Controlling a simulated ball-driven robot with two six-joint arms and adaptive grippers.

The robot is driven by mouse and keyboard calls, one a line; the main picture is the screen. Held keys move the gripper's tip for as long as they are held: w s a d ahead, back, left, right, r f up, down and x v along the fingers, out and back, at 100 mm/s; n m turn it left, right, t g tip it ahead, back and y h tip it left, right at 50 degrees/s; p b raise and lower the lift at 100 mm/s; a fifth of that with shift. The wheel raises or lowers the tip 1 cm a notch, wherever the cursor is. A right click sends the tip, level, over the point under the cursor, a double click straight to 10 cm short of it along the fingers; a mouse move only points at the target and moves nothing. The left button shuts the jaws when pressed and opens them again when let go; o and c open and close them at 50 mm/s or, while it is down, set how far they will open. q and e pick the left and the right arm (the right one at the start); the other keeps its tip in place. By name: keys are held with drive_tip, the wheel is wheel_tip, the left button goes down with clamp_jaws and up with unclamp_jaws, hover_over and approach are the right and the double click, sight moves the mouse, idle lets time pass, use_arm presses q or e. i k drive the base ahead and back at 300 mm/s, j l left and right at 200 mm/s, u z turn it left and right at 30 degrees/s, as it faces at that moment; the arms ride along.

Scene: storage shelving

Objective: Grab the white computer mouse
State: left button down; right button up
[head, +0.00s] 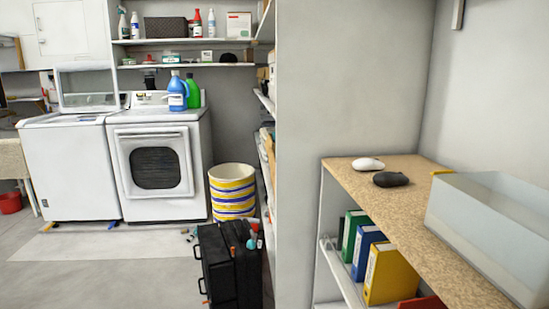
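The white computer mouse (368,163) lies on the wood-coloured top of a shelf unit (345,178), near its far end, on the right side of the head view. A black computer mouse (391,179) lies just in front of it and slightly to the right. A small gap or slight overlap in the picture separates the two; I cannot tell if they touch. Neither of my grippers shows in the head view.
Coloured binders (390,275) stand below. A wall (310,120) borders the shelf's far end. A black case (228,265) stands on the floor; floor space at left is open.

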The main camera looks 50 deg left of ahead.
sight(363, 164)
drive_tip(key=j+u, duration=0.1)
drive_tip(key=u, duration=0.35)
drive_tip(key=j+u, duration=0.1)
drive_tip(key=u, duration=0.3)
drive_tip(key=i+j+u, duration=0.1)
drive_tip(key=i+j, duration=0.25)
